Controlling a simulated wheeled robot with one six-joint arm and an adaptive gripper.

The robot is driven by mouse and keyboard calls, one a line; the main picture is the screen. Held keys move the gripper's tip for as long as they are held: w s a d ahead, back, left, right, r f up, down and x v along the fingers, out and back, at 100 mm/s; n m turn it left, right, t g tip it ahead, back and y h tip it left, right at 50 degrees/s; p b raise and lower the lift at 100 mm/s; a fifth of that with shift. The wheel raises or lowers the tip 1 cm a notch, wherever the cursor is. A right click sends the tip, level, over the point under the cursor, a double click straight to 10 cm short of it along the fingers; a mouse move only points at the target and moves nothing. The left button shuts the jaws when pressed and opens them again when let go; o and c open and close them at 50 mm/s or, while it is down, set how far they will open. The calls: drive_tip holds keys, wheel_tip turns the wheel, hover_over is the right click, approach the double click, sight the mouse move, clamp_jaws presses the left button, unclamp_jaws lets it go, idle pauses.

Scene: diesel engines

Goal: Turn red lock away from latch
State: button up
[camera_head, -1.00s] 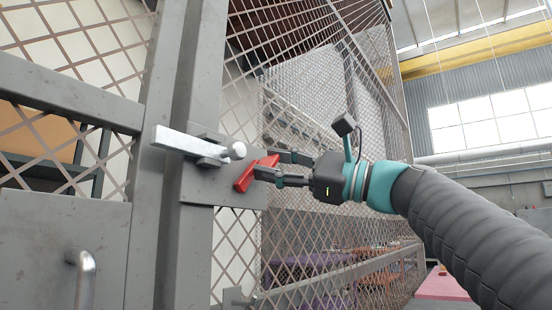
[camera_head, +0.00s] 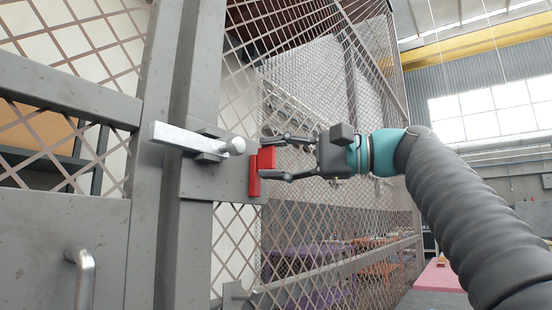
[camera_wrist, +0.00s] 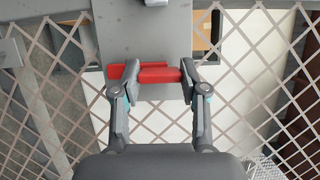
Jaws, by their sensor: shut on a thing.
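The red lock (camera_head: 254,174) sits on the grey plate of the gate post, just right of the latch. In the head view it stands upright, its long side nearly vertical. My gripper (camera_head: 272,159) comes from the right and is shut on it, one finger above and one below. In the wrist view the red lock (camera_wrist: 153,74) spans between the two fingertips (camera_wrist: 152,82). The latch (camera_head: 190,139) is a pale metal bar with a round knob, lying across the gap between gate and post, left of the lock and apart from it.
The mesh fence (camera_head: 330,130) runs close behind my gripper. A curved metal handle (camera_head: 82,275) is on the gate at the lower left. The grey post (camera_head: 190,230) stands between the gate and the fence. Open hall space lies to the right.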

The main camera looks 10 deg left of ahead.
idle(0.4)
drive_tip(key=o, duration=1.1)
drive_tip(key=shift+o, duration=0.2)
drive_tip(key=d, duration=1.2)
